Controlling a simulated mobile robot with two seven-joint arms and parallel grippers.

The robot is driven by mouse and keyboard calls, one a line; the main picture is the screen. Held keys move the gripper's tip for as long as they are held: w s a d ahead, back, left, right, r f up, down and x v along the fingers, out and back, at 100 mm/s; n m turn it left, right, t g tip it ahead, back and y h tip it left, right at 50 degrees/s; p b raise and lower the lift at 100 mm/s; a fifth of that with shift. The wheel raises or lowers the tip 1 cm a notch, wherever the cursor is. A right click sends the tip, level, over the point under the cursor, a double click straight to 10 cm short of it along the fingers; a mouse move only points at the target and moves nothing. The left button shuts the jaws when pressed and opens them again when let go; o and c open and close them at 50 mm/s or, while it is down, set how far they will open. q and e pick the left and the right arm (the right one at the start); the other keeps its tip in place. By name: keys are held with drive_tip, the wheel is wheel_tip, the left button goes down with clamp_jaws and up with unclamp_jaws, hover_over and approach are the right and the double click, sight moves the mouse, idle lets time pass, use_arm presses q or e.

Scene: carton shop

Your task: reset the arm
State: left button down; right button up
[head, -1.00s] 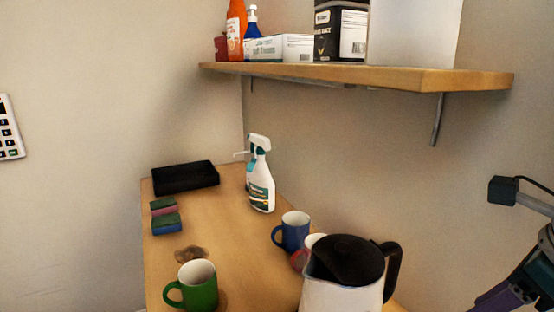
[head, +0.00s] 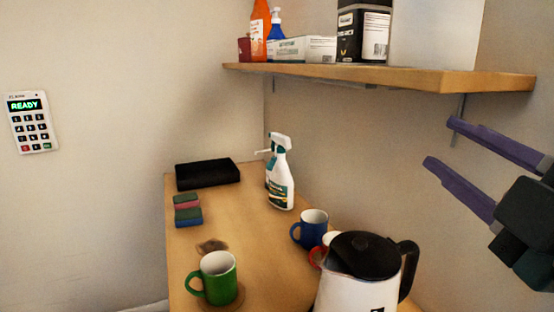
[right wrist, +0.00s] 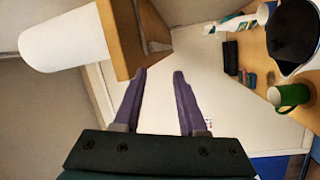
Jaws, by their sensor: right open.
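My right gripper (head: 442,142) is raised at the right of the head view, in front of the wall and just below the shelf's right end. Its two purple fingers are spread apart and point left, with nothing between them. In the right wrist view the same open fingers (right wrist: 160,73) point toward the pale wall, with the shelf's end close to the left fingertip. My left gripper is in neither view.
A wooden shelf (head: 400,76) juts from the wall. The counter (head: 200,240) below holds a white kettle (head: 350,290), a green mug (head: 218,278), a blue mug (head: 311,228), a spray bottle (head: 279,180) and a black tray (head: 208,175). A keypad (head: 33,122) reads READY.

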drive_tip(key=s+d+f+m+g+h, duration=0.3)
drive_tip(key=s+f+m+g, duration=0.25)
drive_tip(key=f, duration=0.25)
drive_tip(key=s+d+f+m+g+h, duration=0.2)
drive_tip(key=s+d+f+m+g, duration=0.15)
drive_tip(key=s+f+m, duration=0.3)
drive_tip(key=s+a+f+m+g+y, duration=0.2)
drive_tip(key=s+a+f+g, duration=0.3)
drive_tip(key=s, duration=0.3)
wheel_tip(320, 180, up, 29)
drive_tip(key=s+g+p, duration=0.1)
drive_tip(key=s+p, duration=0.1)
drive_tip(key=p, duration=2.7)
drive_tip(key=shift+y, duration=0.4)
